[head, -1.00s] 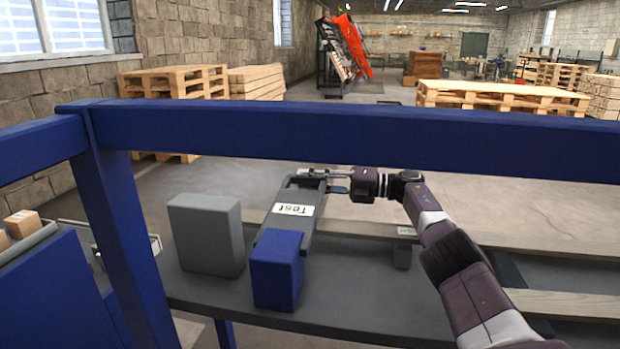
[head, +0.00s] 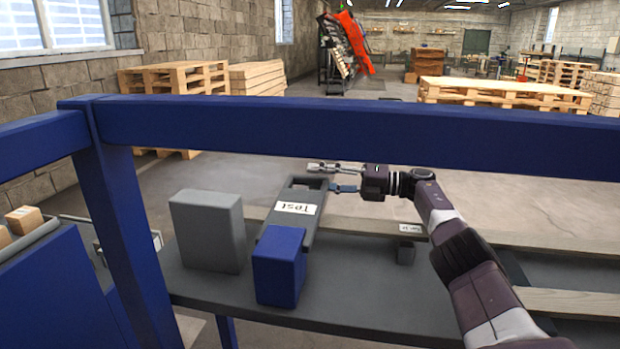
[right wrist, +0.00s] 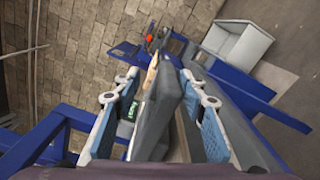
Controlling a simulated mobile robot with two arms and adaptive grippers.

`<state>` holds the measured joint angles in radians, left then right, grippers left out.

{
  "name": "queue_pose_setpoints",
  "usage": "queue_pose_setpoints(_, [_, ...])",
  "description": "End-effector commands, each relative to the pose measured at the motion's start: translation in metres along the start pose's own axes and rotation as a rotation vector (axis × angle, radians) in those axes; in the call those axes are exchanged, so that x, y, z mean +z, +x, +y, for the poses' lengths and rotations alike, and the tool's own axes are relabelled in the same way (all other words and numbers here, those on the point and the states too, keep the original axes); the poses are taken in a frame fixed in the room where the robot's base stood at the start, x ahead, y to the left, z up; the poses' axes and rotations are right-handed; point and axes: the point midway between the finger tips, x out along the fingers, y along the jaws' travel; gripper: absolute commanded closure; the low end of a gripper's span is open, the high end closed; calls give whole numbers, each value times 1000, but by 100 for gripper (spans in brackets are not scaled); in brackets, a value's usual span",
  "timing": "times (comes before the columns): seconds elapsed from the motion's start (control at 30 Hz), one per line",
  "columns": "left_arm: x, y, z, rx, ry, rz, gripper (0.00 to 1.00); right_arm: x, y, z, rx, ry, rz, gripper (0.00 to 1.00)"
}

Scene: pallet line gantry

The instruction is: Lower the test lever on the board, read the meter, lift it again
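The grey test lever (head: 303,228) carries a white "Test" label and slants away from a blue block (head: 280,266) to a slotted far end. My right gripper (head: 335,177) is open at that far end, one finger beyond it and one on the near side. In the right wrist view a dark grey bar, seemingly the lever (right wrist: 158,112), lies between the two blue-padded fingers of the gripper (right wrist: 159,82), with gaps beside it. I cannot make out a meter face; a plain grey box (head: 207,232) stands left of the lever. My left gripper is not in view.
A blue gantry beam (head: 350,136) crosses in front, with a blue post (head: 128,225) at left. A small stand with an unreadable label (head: 411,228) is right of the lever. Planks (head: 560,243) run right. Pallets (head: 500,92) stand behind.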

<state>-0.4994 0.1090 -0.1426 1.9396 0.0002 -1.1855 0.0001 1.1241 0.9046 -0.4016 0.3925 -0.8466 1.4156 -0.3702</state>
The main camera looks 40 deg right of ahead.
Motion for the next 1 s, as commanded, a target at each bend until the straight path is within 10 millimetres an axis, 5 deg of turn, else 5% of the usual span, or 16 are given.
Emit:
queue_pose_setpoints(0.27, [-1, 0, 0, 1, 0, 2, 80, 2, -70, 1, 0, 0, -6, 64])
queue_pose_setpoints(0.6, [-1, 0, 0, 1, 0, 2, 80, 1, -91, -1, -1, 0, -2, 64])
queue_pose_setpoints(1.0, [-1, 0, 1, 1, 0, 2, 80, 0, -93, -1, -1, 1, 0, 64])
